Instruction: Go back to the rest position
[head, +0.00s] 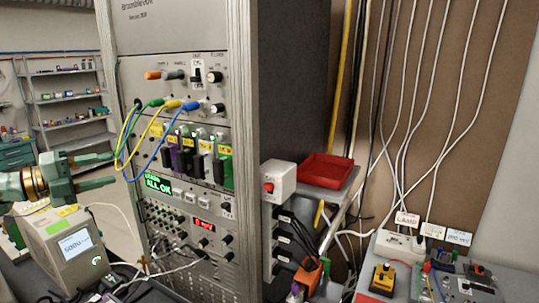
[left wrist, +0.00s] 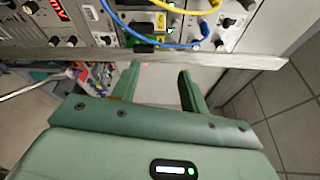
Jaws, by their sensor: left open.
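My left gripper (head: 113,168) comes in from the left in the head view, in front of the left edge of the instrument rack (head: 185,75). Its two green fingers are apart with nothing between them. In the left wrist view the open fingers (left wrist: 159,72) point toward the rack's metal edge strip (left wrist: 225,60). Yellow, green and blue cables (head: 150,125) hang from the rack front close to the fingertips in the head view; I cannot tell whether they touch. My right gripper is not in view.
A box with a lit screen (head: 75,245) stands below the left gripper. A red tray (head: 326,170) and a white box with a red button (head: 278,183) sit right of the rack. Shelves (head: 70,97) stand at the back left. Tiled floor (left wrist: 290,110) is clear at right in the wrist view.

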